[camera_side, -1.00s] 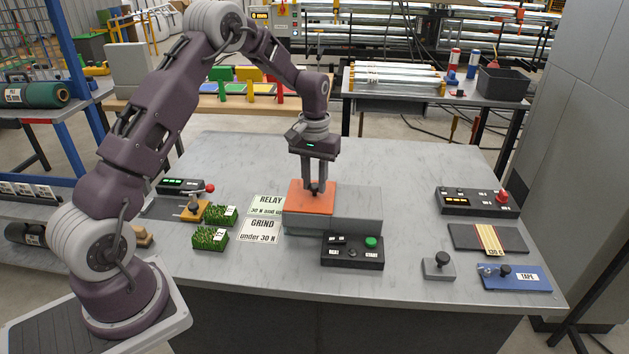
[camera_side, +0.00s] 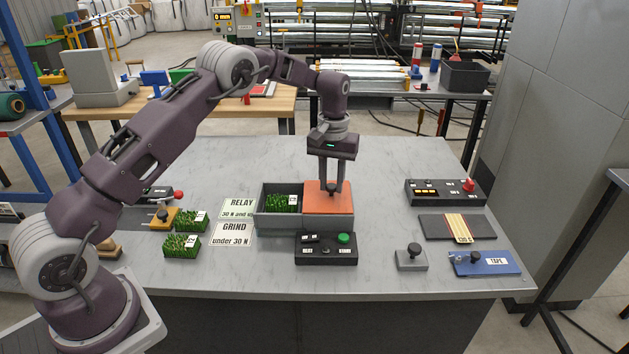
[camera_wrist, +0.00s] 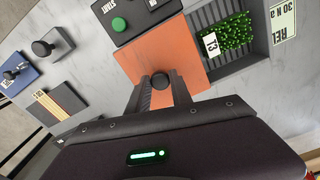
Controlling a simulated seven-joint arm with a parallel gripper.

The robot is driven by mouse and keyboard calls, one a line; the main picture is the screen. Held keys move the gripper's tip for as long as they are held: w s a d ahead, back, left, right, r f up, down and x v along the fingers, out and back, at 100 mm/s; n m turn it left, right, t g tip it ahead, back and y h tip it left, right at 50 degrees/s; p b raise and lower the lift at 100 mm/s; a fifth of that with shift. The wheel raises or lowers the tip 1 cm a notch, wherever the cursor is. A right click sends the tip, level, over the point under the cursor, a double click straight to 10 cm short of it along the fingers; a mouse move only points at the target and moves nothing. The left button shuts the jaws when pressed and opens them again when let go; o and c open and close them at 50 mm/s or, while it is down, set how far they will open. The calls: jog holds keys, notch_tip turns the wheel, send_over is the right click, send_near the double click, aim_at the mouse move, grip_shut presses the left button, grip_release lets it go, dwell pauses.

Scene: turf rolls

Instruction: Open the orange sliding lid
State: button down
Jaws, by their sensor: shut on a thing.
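The orange sliding lid (camera_side: 324,199) lies over the right half of the grey box (camera_side: 334,223). The left half of the box is uncovered, and a turf piece (camera_side: 281,203) with a white tag sits inside. My gripper (camera_side: 332,190) points down and is shut on the dark knob of the lid. In the wrist view the knob (camera_wrist: 160,82) shows between my fingertips (camera_wrist: 158,90), with the orange lid around it. The turf in the open half also shows there (camera_wrist: 232,36), its tag reading T3.
A black control box with a green button (camera_side: 326,249) stands just in front of the grey box. RELAY (camera_side: 238,208) and GRIND (camera_side: 231,235) cards lie to the left, with two turf pieces beyond. A grey block with a knob (camera_side: 411,258) and a blue TAPE plate (camera_side: 485,263) are at right.

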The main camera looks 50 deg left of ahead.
aim_at(332, 186)
jog(key=c, duration=1.1)
grip_release()
jog(key=shift+c, duration=0.2)
notch_tip(332, 186, up, 7)
jog(key=shift+r, duration=0.1)
jog(key=s+d+r+m+t, duration=0.1)
jog(key=s+d+r+t, duration=0.15)
jog(key=s+r, duration=0.65)
jog(key=s+d+r+m+t, duration=0.1)
jog(key=s+d+r+m, duration=0.15)
jog(key=s+r, duration=0.65)
jog(key=s+d+f+m+t, duration=0.1)
jog(key=s+f, duration=0.1)
jog(key=s, duration=0.8)
jog(key=s+d+f+m+t, duration=0.1)
jog(key=s+f, duration=0.1)
jog(key=s, duration=0.9)
jog(key=shift+d+f, duration=0.2)
jog(key=shift+d, duration=0.2)
